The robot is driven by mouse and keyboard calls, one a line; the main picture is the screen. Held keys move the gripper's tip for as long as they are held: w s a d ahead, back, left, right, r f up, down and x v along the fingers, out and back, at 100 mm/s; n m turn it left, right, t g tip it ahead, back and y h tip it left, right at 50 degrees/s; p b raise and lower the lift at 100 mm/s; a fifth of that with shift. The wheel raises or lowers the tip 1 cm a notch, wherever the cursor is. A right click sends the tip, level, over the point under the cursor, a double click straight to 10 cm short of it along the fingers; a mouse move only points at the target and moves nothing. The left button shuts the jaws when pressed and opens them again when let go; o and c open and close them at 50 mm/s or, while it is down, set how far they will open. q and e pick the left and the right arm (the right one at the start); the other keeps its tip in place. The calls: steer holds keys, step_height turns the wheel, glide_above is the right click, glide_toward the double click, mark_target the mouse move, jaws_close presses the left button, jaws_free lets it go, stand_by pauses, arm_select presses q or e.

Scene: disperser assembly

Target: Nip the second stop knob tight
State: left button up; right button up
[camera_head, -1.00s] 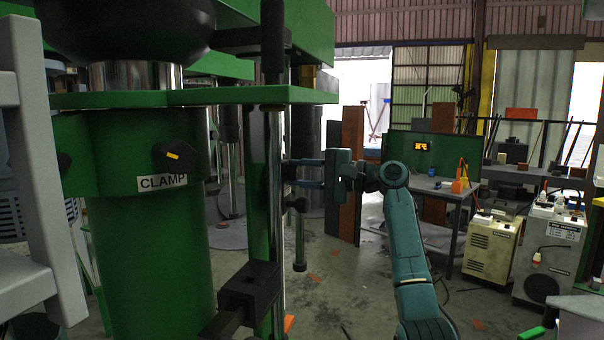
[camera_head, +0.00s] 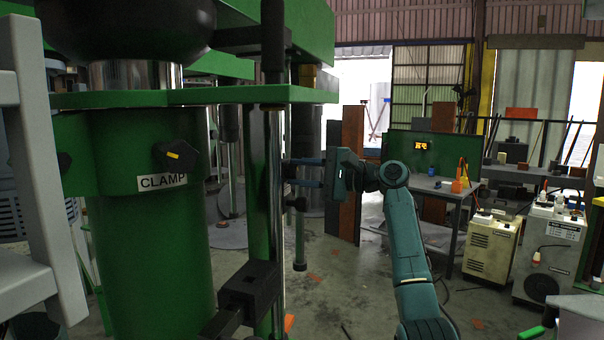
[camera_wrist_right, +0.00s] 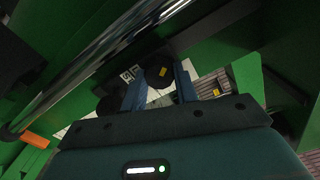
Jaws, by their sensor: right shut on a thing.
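My right gripper (camera_head: 300,172) reaches in from the right with its blue fingers level, beside the upright steel rod (camera_head: 277,215) of the green press. The fingers are shut on the dark second stop knob (camera_head: 288,171), which is mostly hidden by the fingertips. In the right wrist view the two fingers (camera_wrist_right: 160,90) point away. A black knob with a yellow mark (camera_wrist_right: 158,77) shows beyond them. My left gripper is not in view.
The green press column (camera_head: 150,250) carries a CLAMP label (camera_head: 162,182) and a black knob with a yellow mark (camera_head: 177,155). A black block (camera_head: 250,287) sits low on the rod. A green plate (camera_head: 225,95) is above the gripper. Open floor lies behind.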

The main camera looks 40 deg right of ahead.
steer(key=o, duration=1)
steer(key=shift+c, duration=0.2)
steer(key=shift+s+d+f, duration=0.1)
steer(key=shift+s+d, duration=0.15)
steer(key=shift+s, duration=0.15)
arm_select(q)
steer(key=b, duration=0.2)
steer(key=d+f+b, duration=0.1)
steer(key=b, duration=0.1)
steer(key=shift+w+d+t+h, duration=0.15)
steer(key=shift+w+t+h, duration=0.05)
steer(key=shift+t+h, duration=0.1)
arm_select(e)
steer(key=v, duration=1.2)
steer(key=shift+s, duration=0.15)
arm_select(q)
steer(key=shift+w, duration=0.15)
